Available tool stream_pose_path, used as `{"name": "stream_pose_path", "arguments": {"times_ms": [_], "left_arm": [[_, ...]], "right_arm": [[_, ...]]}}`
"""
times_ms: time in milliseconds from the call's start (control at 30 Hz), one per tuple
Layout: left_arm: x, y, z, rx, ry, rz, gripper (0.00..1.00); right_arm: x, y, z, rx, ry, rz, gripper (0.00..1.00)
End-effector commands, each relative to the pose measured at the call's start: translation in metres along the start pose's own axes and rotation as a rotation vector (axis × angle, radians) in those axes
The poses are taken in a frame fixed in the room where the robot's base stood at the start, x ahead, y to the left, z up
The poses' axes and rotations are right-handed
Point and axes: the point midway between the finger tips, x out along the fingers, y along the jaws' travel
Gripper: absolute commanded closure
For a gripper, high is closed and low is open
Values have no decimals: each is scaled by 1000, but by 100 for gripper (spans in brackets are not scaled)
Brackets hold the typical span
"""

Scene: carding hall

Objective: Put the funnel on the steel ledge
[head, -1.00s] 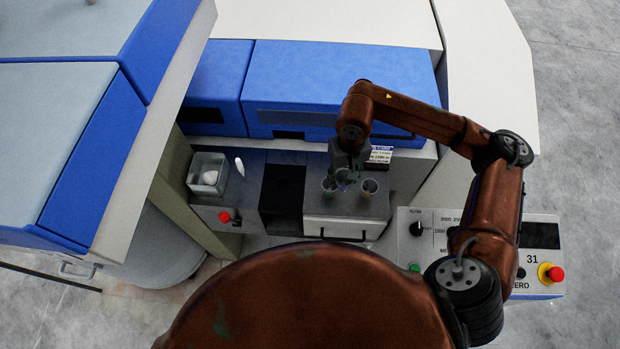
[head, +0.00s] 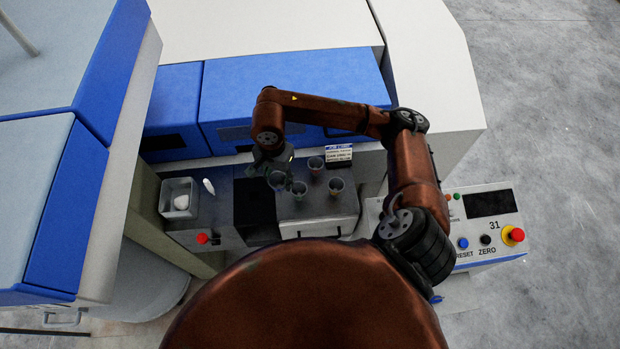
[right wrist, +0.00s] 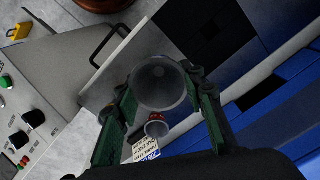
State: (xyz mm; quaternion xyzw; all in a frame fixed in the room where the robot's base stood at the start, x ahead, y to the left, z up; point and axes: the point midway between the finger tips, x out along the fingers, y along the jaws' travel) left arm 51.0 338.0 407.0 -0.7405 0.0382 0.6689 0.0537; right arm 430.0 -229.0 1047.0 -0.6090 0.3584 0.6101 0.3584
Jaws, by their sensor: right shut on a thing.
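My right gripper (head: 270,166) is shut on the funnel (head: 277,180), a grey cup-like piece with a wide round mouth. In the right wrist view the funnel (right wrist: 158,84) sits between the two green fingers (right wrist: 160,108). The funnel is over the steel ledge (head: 318,208), a grey flat top in front of the blue covers, near a dark panel (head: 255,202). I cannot tell its height above the ledge. My left gripper is out of view.
A small sign (head: 338,155) stands at the back right of the ledge. A grey bin (head: 166,200) with a white lump (head: 181,202) and a white oval piece (head: 208,186) are on the left. A red button (head: 202,239) is on the front. A control panel (head: 485,225) is at right.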

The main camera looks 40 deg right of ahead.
Motion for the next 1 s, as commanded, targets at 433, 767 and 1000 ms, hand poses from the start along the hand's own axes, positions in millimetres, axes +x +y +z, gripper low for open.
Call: {"name": "stream_pose_path", "arguments": {"times_ms": [433,767,1000], "left_arm": [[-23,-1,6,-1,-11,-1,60],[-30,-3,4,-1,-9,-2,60],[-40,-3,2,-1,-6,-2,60]], "right_arm": [[42,-26,-88,17,-4,3,91],[89,-38,-124,12,-1,-1,91],[111,-39,-129,12,-5,2,91]]}}
